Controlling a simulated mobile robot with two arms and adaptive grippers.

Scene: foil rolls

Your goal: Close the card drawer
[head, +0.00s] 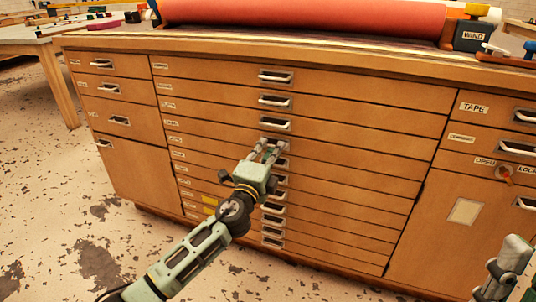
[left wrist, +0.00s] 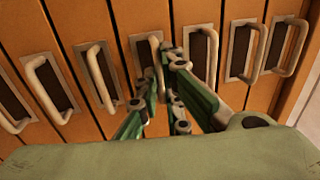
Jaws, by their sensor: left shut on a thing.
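A wide wooden cabinet has a middle stack of shallow drawers (head: 350,120), each with a pale bar handle and a small label at its left end. The labels are too small to read, so I cannot tell which one is the card drawer. My left gripper (head: 272,150) is shut on the handle of a drawer around mid-stack. In the left wrist view its fingers (left wrist: 162,85) close around that drawer handle (left wrist: 153,48), between neighbouring handles. The drawer fronts look about flush; a small opening is hard to judge. Part of my right arm shows at the lower right edge, its fingers unclear.
A red roll (head: 300,14) lies on the cabinet top, beside a block marked WIND (head: 472,36). Drawers at right include one labelled TAPE (head: 473,107); a key-like part (head: 504,172) sticks out below. The speckled floor (head: 60,190) at left is clear.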

